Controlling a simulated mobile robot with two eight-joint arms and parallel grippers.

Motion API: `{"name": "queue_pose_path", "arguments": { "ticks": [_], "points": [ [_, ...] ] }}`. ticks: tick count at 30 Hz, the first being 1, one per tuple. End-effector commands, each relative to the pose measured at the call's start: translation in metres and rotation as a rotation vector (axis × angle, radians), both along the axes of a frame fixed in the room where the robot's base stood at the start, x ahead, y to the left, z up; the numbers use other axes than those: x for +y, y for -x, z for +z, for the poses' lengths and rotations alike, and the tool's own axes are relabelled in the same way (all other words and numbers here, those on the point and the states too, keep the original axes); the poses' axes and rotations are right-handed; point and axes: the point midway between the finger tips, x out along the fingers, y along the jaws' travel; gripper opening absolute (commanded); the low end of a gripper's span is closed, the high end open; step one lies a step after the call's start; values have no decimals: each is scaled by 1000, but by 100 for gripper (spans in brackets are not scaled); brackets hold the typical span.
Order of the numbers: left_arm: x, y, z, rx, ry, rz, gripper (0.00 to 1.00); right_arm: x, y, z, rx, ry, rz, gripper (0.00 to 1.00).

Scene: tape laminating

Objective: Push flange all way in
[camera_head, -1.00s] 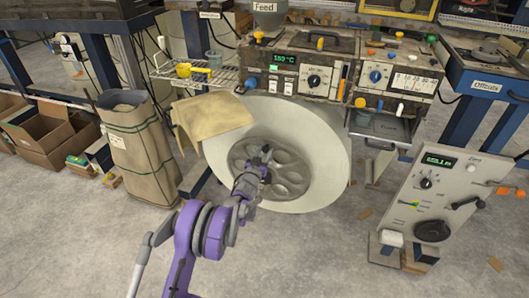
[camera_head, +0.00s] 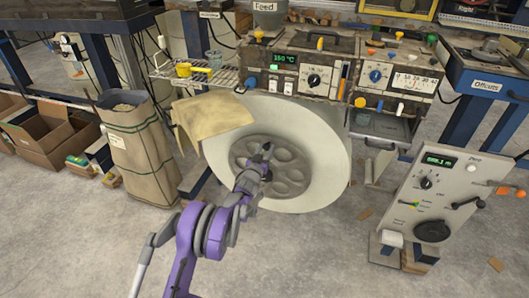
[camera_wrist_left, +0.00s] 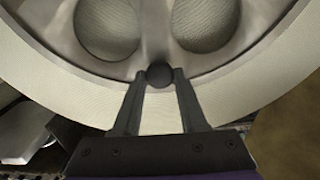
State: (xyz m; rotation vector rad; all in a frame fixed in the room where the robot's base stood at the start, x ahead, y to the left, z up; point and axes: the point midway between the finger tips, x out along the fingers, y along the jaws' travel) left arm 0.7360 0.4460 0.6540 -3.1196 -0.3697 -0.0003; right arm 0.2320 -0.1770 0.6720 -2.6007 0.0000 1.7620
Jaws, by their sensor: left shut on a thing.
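A grey metal flange (camera_head: 291,178) with several large round holes sits at the centre of a big pale roll (camera_head: 325,175). In the left wrist view, my left gripper (camera_wrist_left: 159,78) is shut on a small dark round knob (camera_wrist_left: 159,74) at the flange's rim. The flange (camera_wrist_left: 152,25) and the pale roll (camera_wrist_left: 60,82) fill the upper part of that view. The arm hides the flange's lower left part. I cannot tell how deep the flange sits. My right gripper is out of view.
A machine with a control panel (camera_head: 318,58) stands right above the roll. A brown sheet (camera_head: 212,118) hangs at the roll's upper left. A paper sack (camera_head: 140,150) stands left, and a tilted control box (camera_head: 445,195) stands right.

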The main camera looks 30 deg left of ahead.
Motion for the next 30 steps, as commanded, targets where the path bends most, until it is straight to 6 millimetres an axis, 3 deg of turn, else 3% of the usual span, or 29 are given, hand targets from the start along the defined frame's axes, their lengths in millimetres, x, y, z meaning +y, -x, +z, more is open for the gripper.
{"name": "queue_pose_path", "arguments": {
  "ticks": [6, 14, 15, 19, 30],
  "points": [
    [6, -26, 0, -1, 0, 0, 0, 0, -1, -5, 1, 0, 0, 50],
    [7, -27, 1, -2, 1, 0, 0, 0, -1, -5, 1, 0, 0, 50],
    [7, -27, 1, -2, 1, 0, 44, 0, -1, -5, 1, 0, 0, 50],
    [7, -27, 1, -1, 0, 0, 67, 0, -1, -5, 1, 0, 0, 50],
    [6, -23, 1, -1, 0, 0, 70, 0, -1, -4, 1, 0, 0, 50]
  ]
}}
